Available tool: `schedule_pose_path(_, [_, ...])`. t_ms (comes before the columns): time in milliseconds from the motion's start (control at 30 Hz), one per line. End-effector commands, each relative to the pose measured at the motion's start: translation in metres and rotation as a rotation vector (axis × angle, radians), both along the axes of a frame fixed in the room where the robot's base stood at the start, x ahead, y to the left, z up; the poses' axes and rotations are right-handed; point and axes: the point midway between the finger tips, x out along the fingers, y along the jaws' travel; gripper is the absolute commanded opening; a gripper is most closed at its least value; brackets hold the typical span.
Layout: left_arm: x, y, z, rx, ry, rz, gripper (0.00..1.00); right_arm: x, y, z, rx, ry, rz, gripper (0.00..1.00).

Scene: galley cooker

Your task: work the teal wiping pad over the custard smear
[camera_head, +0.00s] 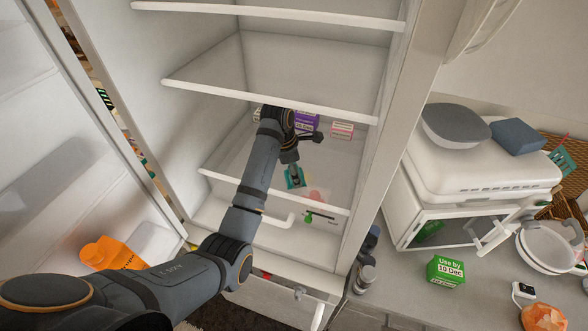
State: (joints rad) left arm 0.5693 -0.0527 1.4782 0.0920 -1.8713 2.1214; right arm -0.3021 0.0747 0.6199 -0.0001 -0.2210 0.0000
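The teal wiping pad (290,182) is inside the open fridge, low down at the tip of my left gripper (294,172). The gripper points down and appears shut on the pad, though its fingertips are small and partly covered. The pad lies at or just above a lower surface; contact is not clear. I cannot clearly make out a custard smear. A pale pinkish patch (317,195) shows just right of the pad, and I cannot tell what it is. My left arm hides part of the fridge interior. My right gripper is not in view.
Fridge shelves (270,97) span above the gripper. A purple box (306,121) and a small pink-and-white box (342,130) stand behind it. The fridge's right wall (385,150) bounds the space. Outside right are a white appliance (480,165) and a green box (445,270).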

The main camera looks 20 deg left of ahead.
Motion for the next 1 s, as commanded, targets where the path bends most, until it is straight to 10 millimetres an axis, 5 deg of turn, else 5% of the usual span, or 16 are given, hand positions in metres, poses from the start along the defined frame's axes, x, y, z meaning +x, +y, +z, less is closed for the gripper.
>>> schedule_pose_path(1000, [0.000,0.000,-0.011,0.000,0.002,0.000,0.38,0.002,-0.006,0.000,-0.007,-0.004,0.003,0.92])
